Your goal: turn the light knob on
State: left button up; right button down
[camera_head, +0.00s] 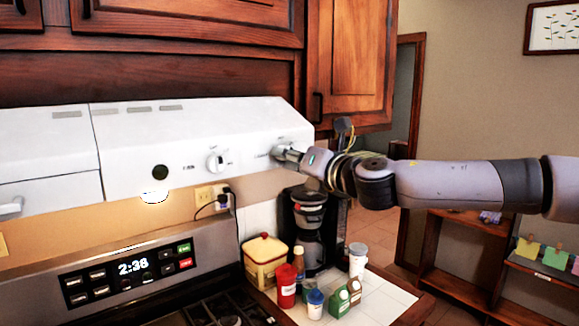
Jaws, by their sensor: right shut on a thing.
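The white range hood (130,150) hangs under the dark wood cabinets. Its sloped front carries a white round knob (217,160), standing clear of my arm, with print too small to read. My right gripper (279,153) is at the right end of the hood front, to the right of that knob, and is shut on a knob there. That gripped knob is mostly hidden by the fingers, and I cannot make out its turn angle. A bright lamp (155,197) glows at the hood's lower edge. My left gripper is out of view.
Below is the stove panel (131,267) with a clock. On the right counter stand a coffee maker (314,225), a yellow canister (265,262), a red jar (287,287) and several small containers. A cabinet door (345,60) is just above my right arm.

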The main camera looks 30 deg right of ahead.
jog(key=shift+r+m+b, duration=0.15)
jog(key=shift+m+b, duration=0.75)
jog(key=shift+m, duration=2)
jog(key=c, duration=1.3)
grip_release()
